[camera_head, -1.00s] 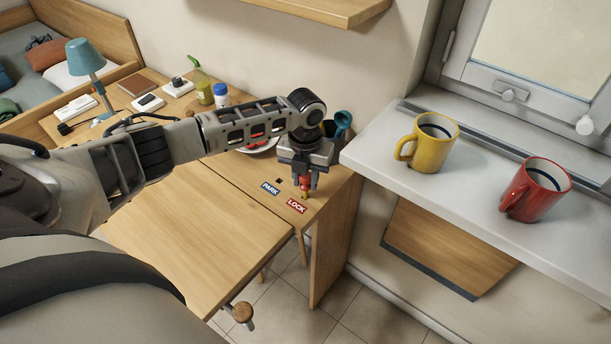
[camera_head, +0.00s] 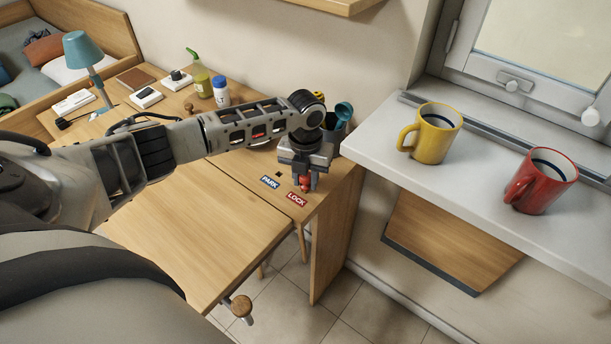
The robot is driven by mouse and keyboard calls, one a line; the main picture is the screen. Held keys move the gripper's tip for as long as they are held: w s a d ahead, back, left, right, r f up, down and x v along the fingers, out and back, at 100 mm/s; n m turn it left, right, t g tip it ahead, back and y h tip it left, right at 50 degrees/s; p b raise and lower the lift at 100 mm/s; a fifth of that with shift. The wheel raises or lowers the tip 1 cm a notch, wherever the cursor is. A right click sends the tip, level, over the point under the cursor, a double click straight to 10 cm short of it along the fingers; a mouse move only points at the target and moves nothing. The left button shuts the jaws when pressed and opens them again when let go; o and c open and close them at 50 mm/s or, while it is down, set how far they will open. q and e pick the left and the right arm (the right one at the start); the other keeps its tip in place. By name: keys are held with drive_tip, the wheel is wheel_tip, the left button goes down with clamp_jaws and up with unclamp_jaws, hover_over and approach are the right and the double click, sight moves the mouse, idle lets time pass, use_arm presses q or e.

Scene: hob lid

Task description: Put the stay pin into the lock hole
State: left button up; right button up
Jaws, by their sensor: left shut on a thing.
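The stay pin (camera_head: 305,187) has a red head, held low at the table top just above the red LOCK label (camera_head: 296,200). My left gripper (camera_head: 305,180) points down and is shut on the pin's head. The pin's shaft does not show, and the lock hole is hidden under the gripper and pin. The pin looks sunk at that spot, but I cannot see the hole itself. A small dark hole (camera_head: 279,174) shows by the blue PARK label (camera_head: 270,182). My right gripper is out of view.
A yellow mug (camera_head: 434,138) and a red mug (camera_head: 541,185) stand on the window sill (camera_head: 470,183) at right. The near wooden panel (camera_head: 195,235) is clear.

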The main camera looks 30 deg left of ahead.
use_arm(q)
drive_tip(key=shift+f+b, duration=0.4)
drive_tip(key=shift+f, duration=0.3)
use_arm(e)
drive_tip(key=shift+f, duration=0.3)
use_arm(q)
drive_tip(key=o, duration=1)
wheel_tip(320, 180, up, 16)
drive_tip(key=shift+r, duration=0.1)
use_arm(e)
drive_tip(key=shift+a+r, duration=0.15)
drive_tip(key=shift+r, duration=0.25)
